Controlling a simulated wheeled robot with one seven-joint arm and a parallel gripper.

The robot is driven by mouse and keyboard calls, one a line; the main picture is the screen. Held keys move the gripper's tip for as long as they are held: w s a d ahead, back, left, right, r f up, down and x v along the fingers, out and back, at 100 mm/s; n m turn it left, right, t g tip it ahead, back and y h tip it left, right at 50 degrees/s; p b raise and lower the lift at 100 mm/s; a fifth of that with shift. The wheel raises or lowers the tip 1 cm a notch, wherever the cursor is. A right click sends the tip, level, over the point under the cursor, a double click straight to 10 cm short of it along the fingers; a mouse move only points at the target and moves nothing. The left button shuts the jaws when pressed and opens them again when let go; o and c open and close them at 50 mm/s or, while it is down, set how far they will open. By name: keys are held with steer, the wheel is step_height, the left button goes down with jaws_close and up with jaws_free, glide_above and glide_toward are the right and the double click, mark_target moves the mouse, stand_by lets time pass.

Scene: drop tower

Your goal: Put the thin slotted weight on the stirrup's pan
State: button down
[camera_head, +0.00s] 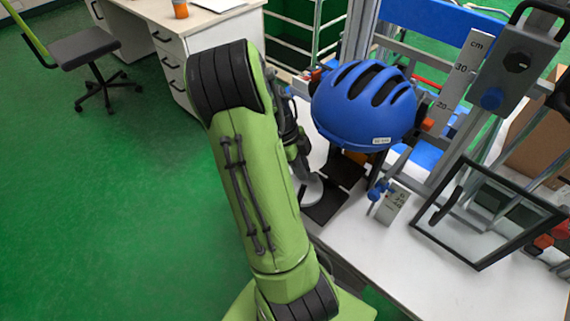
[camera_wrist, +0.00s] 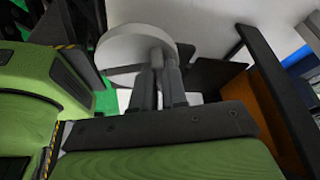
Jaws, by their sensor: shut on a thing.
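My gripper (camera_wrist: 158,72) is shut on a pale grey round disc (camera_wrist: 128,42), which looks like the thin slotted weight. The disc sits at the fingertips in the wrist view, and its slot cannot be made out. A pale disc also shows in the head view (camera_head: 312,191), just right of my green arm, over or on the white bench top; I cannot tell whether it touches. My arm hides most of the gripper there. I cannot pick out the stirrup or its pan with certainty; they may be hidden behind my arm or under the helmet.
A blue helmet (camera_head: 365,105) hangs in the tower, close right of my arm. Dark plates (camera_head: 335,200) lie below it. The bench's front right (camera_head: 430,290) is clear.

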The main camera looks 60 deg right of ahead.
mark_target(317, 175)
steer(key=s, duration=0.2)
steer(key=s+d, duration=0.1)
steer(key=s, duration=0.1)
steer(key=shift+s+b, duration=0.15)
steer(key=shift+b, duration=0.15)
steer(key=shift+f+b, duration=0.15)
steer(key=shift+b, duration=0.15)
steer(key=c, duration=1.6)
jaws_free()
steer(key=shift+f, duration=0.1)
steer(key=o, duration=0.4)
steer(key=shift+o, duration=0.2)
